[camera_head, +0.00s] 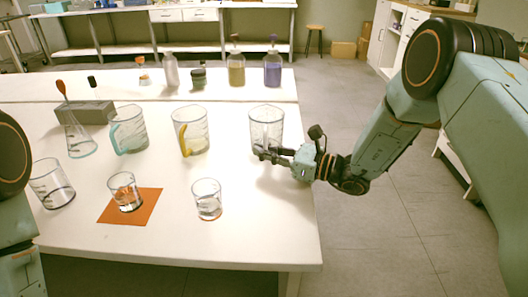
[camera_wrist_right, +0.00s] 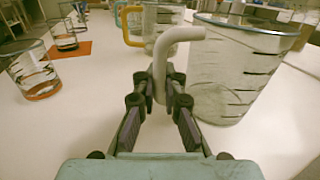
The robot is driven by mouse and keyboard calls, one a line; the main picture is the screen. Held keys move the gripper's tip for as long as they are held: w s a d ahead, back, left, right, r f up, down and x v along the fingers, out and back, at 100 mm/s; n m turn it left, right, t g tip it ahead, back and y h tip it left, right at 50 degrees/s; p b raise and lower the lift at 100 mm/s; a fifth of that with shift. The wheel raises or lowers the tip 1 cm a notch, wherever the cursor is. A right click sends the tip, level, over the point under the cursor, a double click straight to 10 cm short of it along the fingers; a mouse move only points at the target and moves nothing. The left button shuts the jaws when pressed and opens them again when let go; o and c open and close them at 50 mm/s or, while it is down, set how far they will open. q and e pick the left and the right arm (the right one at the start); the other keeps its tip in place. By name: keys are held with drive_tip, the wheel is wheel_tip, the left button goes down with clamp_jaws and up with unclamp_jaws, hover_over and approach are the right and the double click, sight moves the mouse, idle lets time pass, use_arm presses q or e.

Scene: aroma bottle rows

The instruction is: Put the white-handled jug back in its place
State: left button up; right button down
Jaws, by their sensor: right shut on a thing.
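The white-handled jug (camera_head: 267,120) is a clear jug with dark marks, upright at the right end of a row of jugs on the white table. It also shows in the wrist view (camera_wrist_right: 232,75), with its pale curved handle (camera_wrist_right: 176,38) towards me. My right gripper (camera_head: 265,154) is shut on this handle, and its fingers (camera_wrist_right: 160,82) sit on both sides of the handle's lower part. Whether the jug's base touches the table is hard to tell. My left gripper is out of view.
A yellow-handled jug (camera_head: 196,128) and a teal-handled jug (camera_head: 133,132) stand to the left. Glass beakers (camera_head: 207,203) stand in front, one on an orange mat (camera_head: 146,212). Bottles (camera_head: 236,70) line the back. The table's right edge is close to the jug.

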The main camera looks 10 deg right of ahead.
drive_tip(key=shift+f, duration=0.15)
drive_tip(key=c, duration=1.4)
unclamp_jaws()
drive_tip(key=shift+c, duration=0.2)
drive_tip(key=shift+d+r, duration=0.15)
drive_tip(key=shift+r, duration=0.05)
drive_tip(key=p+v, duration=0.2)
drive_tip(key=v, duration=0.8)
drive_tip(key=shift+s, duration=0.1)
drive_tip(key=shift+v, duration=0.85)
drive_tip(key=shift+f, duration=0.1)
